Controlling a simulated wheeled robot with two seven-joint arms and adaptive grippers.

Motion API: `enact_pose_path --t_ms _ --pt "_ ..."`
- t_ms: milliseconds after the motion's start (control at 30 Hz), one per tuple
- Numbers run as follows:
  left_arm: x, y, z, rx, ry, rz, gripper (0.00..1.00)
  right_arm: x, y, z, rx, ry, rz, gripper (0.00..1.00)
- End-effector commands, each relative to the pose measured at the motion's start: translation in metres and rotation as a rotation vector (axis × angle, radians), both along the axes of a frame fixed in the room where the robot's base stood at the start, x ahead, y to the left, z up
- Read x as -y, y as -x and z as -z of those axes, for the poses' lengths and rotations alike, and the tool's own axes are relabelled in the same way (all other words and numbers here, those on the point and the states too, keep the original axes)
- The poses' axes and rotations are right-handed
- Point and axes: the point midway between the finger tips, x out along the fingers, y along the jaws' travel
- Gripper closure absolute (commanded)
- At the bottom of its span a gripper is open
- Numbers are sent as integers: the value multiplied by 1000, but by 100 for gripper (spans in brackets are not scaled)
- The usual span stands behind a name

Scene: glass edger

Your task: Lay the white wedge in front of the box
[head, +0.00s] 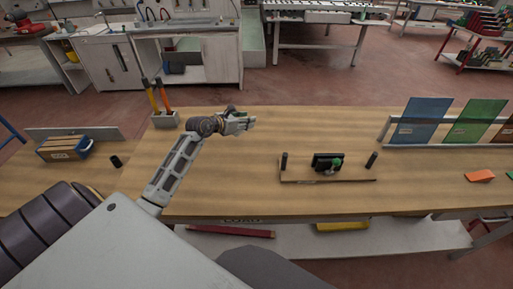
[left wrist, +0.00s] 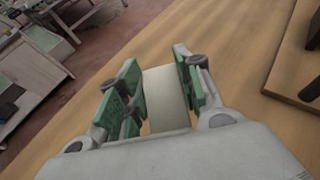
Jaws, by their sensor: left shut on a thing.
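My left gripper (head: 238,121) is over the wooden table, left of its middle. In the left wrist view its green-padded fingers (left wrist: 158,98) are shut on the white wedge (left wrist: 165,98), a pale block between them. In the head view the wedge is too small and covered by the fingers to make out. A blue box (head: 88,150) with brown slabs and a white label stands on the left part of the table, apart from and left of the gripper. My right gripper is not in view.
A small holder (head: 164,120) with orange-handled tools stands behind my left forearm. A wooden fixture (head: 328,181) with black posts and a dark block lies right of the gripper. Coloured panels (head: 418,120) stand in a rack at right, near an orange wedge (head: 480,176). The table between gripper and fixture is clear.

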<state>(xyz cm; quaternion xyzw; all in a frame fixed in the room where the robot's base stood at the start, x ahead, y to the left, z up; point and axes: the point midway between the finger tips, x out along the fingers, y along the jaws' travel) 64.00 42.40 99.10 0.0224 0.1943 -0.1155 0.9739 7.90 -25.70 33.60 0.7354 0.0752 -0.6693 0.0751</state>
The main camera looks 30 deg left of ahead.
Motion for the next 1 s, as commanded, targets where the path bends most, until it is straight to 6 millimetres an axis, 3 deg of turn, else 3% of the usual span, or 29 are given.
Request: enact_pose_path --t_ms 233,633,1000 --pt "0 0 10 -1 1 1 94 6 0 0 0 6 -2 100" --pt "0 0 58 -1 1 1 94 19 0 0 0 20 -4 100" --pt "0 0 62 0 -1 1 94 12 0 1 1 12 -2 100"
